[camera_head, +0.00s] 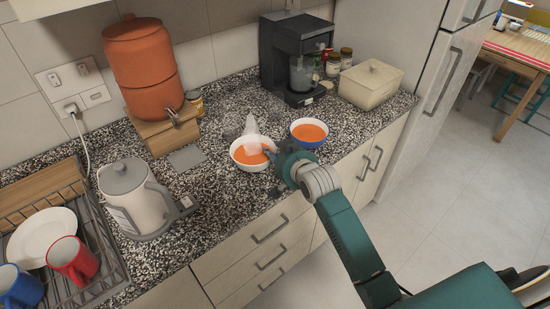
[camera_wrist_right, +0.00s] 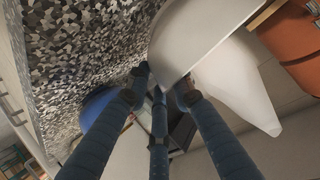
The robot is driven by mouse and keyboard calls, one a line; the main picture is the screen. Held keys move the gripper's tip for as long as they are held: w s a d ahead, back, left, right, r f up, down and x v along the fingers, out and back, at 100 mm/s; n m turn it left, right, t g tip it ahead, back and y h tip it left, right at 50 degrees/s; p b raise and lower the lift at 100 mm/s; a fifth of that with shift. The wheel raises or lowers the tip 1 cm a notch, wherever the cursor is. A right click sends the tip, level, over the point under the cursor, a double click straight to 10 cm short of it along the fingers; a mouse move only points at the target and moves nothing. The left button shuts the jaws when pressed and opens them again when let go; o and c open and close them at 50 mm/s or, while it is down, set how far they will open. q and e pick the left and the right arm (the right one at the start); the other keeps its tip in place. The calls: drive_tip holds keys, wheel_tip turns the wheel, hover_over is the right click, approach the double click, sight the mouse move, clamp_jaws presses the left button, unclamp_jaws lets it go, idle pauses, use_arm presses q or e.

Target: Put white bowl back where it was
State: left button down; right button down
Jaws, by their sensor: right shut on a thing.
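The white bowl (camera_head: 236,164) holds orange soup and stands on or just above the speckled counter; I cannot tell which. My right gripper (camera_head: 276,160) is at its right side, shut on its rim. In the right wrist view the fingers (camera_wrist_right: 165,88) meet the bowl's white wall (camera_wrist_right: 195,40). A pale, tapering white shape (camera_head: 251,132) rises from the bowl; I cannot tell what it is. It seems to show in the right wrist view too (camera_wrist_right: 240,90). My left gripper is not in view.
A blue bowl (camera_head: 309,142) of orange soup stands close on the right. A coffee machine (camera_head: 295,60) and cream box (camera_head: 371,84) are behind it. A kettle (camera_head: 135,198) and dish rack (camera_head: 102,235) are left. A grey plate (camera_head: 187,158) lies left of the white bowl.

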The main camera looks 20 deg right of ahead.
drive_tip(key=shift+f, duration=1.45)
drive_tip(key=c, duration=1.5)
unclamp_jaws()
drive_tip(key=shift+f, duration=0.15)
drive_tip(key=shift+s, duration=0.1)
drive_tip(key=b+v, duration=0.1)
drive_tip(key=v, duration=1.1)
